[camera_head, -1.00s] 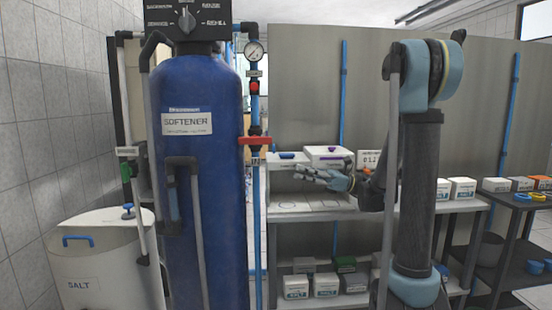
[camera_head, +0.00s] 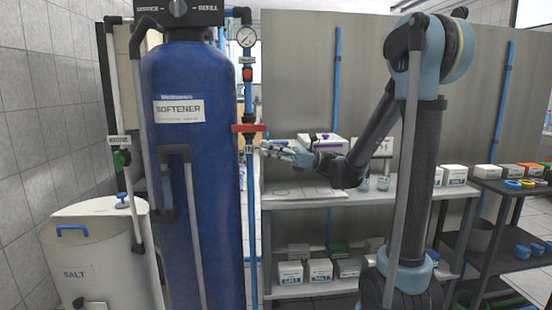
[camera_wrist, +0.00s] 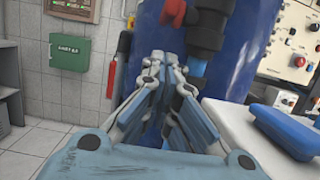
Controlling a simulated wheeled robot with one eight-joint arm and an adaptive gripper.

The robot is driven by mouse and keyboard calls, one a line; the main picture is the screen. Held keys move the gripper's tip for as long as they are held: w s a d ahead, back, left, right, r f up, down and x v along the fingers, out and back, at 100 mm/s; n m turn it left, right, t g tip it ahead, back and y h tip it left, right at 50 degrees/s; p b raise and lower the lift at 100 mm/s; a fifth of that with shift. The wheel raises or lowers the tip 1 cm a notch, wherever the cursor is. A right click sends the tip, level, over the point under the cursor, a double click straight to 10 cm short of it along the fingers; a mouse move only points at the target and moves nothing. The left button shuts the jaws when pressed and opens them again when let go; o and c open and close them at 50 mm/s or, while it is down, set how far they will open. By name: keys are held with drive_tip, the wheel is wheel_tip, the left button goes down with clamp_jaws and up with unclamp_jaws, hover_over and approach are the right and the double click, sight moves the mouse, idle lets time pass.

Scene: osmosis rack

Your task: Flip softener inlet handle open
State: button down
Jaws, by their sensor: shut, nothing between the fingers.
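The blue softener tank (camera_head: 192,90) stands upright at the left of the head view, with a label on its front. A red handle (camera_head: 249,128) lies level across the vertical pipe at the tank's right side. My gripper (camera_head: 266,147) is just below and right of this handle in the head view, pointing left. In the wrist view, a red handle (camera_wrist: 174,12) shows at the top, beyond my gripper (camera_wrist: 164,66). The fingers are shut with nothing held, and I see no contact with the handle. Its lower pipe is partly hidden by the fingers.
A pressure gauge (camera_head: 247,37) and a small red valve (camera_head: 247,74) sit higher on the pipe. A shelf (camera_head: 370,197) with boxes is at the right. A white salt bin (camera_head: 95,245) stands left. A blue-lidded box (camera_wrist: 288,131) is close right of my gripper.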

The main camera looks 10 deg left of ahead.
sight(249, 128)
drive_tip(key=shift+r, duration=1.35)
drive_tip(key=shift+r, duration=0.1)
